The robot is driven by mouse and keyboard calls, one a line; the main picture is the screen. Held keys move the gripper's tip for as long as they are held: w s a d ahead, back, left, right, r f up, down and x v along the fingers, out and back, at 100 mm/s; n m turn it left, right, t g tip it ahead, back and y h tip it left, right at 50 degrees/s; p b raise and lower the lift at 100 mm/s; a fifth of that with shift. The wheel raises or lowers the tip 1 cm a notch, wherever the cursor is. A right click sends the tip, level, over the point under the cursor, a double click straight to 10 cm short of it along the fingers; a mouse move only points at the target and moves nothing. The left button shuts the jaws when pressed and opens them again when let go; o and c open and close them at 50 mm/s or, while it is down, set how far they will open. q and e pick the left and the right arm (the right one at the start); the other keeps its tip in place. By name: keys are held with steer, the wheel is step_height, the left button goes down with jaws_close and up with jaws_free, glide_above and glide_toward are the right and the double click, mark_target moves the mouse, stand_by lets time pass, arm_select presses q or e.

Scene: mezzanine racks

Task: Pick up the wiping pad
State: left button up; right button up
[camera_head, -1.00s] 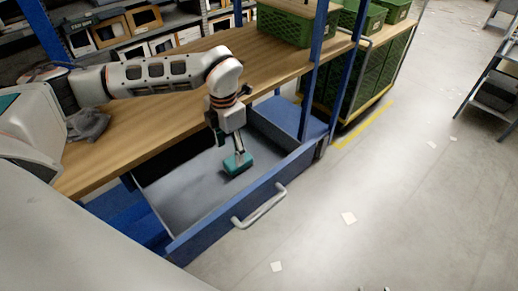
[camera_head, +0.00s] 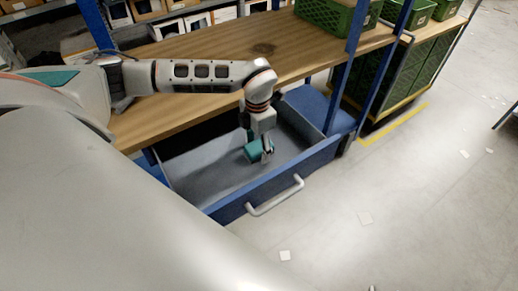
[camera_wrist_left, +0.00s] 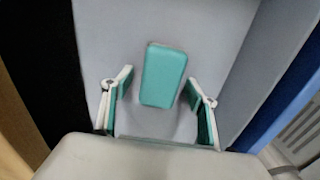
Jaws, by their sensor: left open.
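The wiping pad is a teal block with rounded edges, lying on the grey floor of the open drawer (camera_head: 205,175). In the left wrist view the pad (camera_wrist_left: 163,75) lies ahead of the fingers, roughly centred between them and slightly tilted. In the head view the pad (camera_head: 252,151) is partly hidden by my left gripper (camera_head: 261,151), which points down into the drawer. In the left wrist view the left gripper (camera_wrist_left: 158,108) is open, with teal-lined fingers apart on either side and nothing between the tips. My right gripper is not in view.
The drawer's blue front carries a grey handle (camera_head: 274,196). A wooden worktop (camera_head: 200,50) lies behind and above the drawer. A blue upright (camera_head: 350,65) stands right of the gripper. Green crates (camera_head: 330,15) stand at the back right. The floor at right is mostly clear.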

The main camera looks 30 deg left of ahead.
mark_target(258, 146)
arm_select(q)
steer(key=c, duration=1.2)
step_height(258, 146, up, 20)
steer(key=p, duration=0.1)
steer(key=shift+o, duration=0.6)
